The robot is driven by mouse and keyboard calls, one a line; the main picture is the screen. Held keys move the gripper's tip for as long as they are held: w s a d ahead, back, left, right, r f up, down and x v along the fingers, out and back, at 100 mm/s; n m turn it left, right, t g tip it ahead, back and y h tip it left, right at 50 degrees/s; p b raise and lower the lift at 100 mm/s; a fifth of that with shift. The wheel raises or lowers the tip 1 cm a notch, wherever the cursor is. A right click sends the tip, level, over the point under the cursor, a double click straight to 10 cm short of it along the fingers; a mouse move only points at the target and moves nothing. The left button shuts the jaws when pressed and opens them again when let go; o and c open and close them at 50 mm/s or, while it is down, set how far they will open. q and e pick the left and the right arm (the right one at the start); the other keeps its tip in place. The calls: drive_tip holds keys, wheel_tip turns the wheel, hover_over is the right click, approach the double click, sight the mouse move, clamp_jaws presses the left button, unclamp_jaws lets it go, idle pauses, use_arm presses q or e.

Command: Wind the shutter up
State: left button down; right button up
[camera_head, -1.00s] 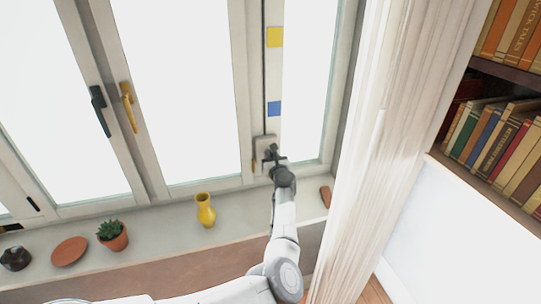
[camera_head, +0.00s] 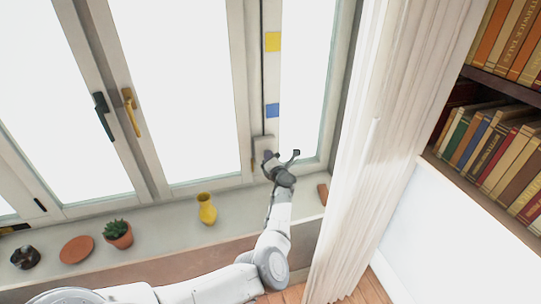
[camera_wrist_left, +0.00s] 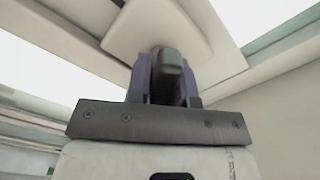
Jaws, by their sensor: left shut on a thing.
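In the left wrist view the box (camera_wrist_left: 160,28) fills the top. My left gripper (camera_head: 280,160) is at the box, low and partly in front of it. In the wrist view its fingers (camera_wrist_left: 166,82) are shut on a dark rounded crank knob (camera_wrist_left: 172,60). The rest of the crank is mostly hidden. I cannot make out the shutter itself against the bright panes. My right gripper is not in view.
The sill holds a yellow vase (camera_head: 207,209), a potted succulent (camera_head: 118,235), a terracotta saucer (camera_head: 77,249) and a dark pot (camera_head: 25,257). A small reddish-brown block (camera_head: 323,194) lies right of my arm. A curtain (camera_head: 365,150) hangs close on the right, with a bookshelf (camera_head: 450,165) beyond.

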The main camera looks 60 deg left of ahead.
use_arm(q)
drive_tip(key=m+p, duration=0.1)
drive_tip(key=m, duration=0.3)
drive_tip(key=shift+p, duration=0.3)
drive_tip(key=m+p, duration=0.1)
drive_tip(key=m, duration=0.3)
drive_tip(key=shift+f+p, duration=0.1)
drive_tip(key=shift+p, duration=0.3)
drive_tip(key=m+p, duration=0.1)
drive_tip(key=m, duration=0.3)
drive_tip(key=shift+f+m, duration=0.1)
drive_tip(key=shift+m, duration=0.3)
drive_tip(key=shift+f+m+p, duration=0.1)
drive_tip(key=shift+m+p, duration=0.5)
drive_tip(key=shift+m, duration=1.2)
drive_tip(key=c, duration=1.1)
unclamp_jaws()
drive_tip(key=shift+f, duration=0.1)
